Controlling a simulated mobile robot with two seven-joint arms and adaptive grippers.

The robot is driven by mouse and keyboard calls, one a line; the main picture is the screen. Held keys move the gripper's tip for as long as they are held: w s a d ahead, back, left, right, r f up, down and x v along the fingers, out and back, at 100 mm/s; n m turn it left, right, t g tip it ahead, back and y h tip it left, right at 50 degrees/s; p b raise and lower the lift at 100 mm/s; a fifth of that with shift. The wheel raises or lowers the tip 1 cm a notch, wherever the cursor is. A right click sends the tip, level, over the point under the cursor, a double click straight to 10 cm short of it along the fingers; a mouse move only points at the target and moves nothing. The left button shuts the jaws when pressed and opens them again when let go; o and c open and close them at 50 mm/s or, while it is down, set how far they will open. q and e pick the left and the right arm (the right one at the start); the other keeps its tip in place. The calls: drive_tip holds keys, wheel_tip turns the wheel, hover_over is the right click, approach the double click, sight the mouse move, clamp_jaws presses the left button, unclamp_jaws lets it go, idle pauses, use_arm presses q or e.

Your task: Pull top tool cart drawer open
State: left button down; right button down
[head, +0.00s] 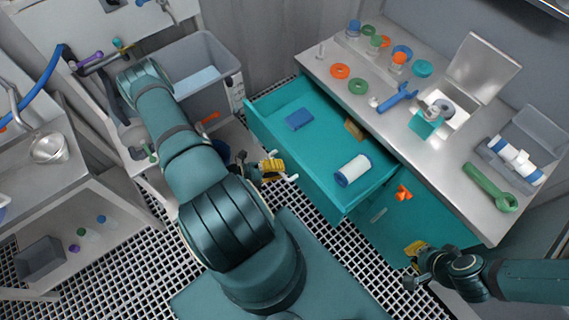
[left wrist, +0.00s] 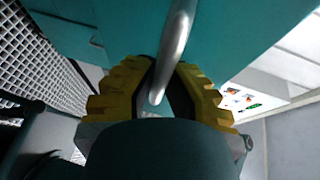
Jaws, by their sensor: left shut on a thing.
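The top drawer (head: 326,143) of the teal tool cart stands well out from the cart, its inside open to view. It holds a blue block (head: 299,119), a brown block (head: 354,129) and a white roll with blue ends (head: 353,170). My left gripper (head: 274,168) is at the drawer's front, shut on the drawer handle. In the left wrist view the grey metal handle (left wrist: 177,45) passes between the yellow fingers. My right gripper (head: 414,256) is low near the cart's lower front, with its yellow fingers partly hidden.
The cart's steel top (head: 440,150) carries colored rings, a blue tool, a green wrench (head: 490,187) and an open-lidded opening. An orange item (head: 403,192) is on the lower cart front. A grey bin (head: 197,75) stands behind my left arm. The floor is grating.

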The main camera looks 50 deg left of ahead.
use_arm(q)
drive_tip(key=shift+s+d, duration=0.1)
drive_tip(key=c, duration=1)
unclamp_jaws()
drive_tip(key=v, duration=1.2)
